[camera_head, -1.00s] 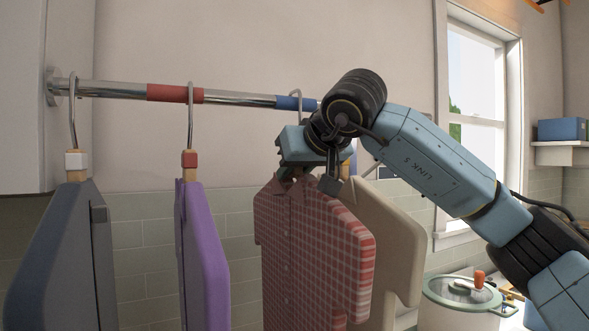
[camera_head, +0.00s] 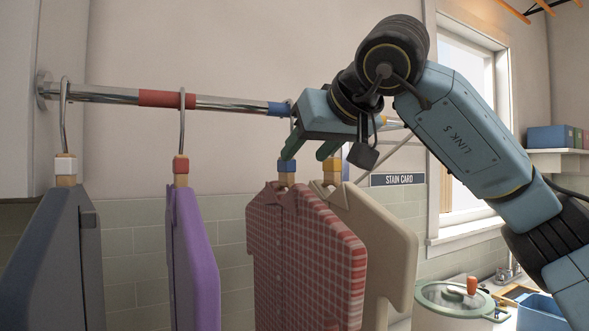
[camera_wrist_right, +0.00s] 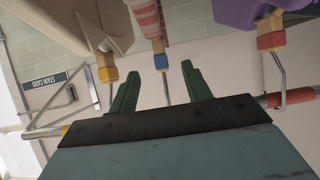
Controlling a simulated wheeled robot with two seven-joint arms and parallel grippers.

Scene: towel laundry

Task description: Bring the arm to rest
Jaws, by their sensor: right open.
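My right gripper (camera_head: 306,151) is open and empty, fingers pointing down, just above the plaid shirt's hanger. It also shows in the right wrist view (camera_wrist_right: 162,80), where the blue-blocked hanger's neck and thin hook lie between the two green fingers in the picture, apart from both. The red plaid shirt (camera_head: 300,260) hangs below, its blue block (camera_head: 287,166) uncovered. My right arm comes in from the right, its wrist raised and bent. My left gripper is out of view.
The rail (camera_head: 225,103) carries a grey garment (camera_head: 50,260), a purple garment (camera_head: 192,260) and a cream shirt (camera_head: 385,235) close beside the plaid one. A lidded pot (camera_head: 440,312) stands at the lower right. A stain card sign (camera_head: 398,180) is on the wall.

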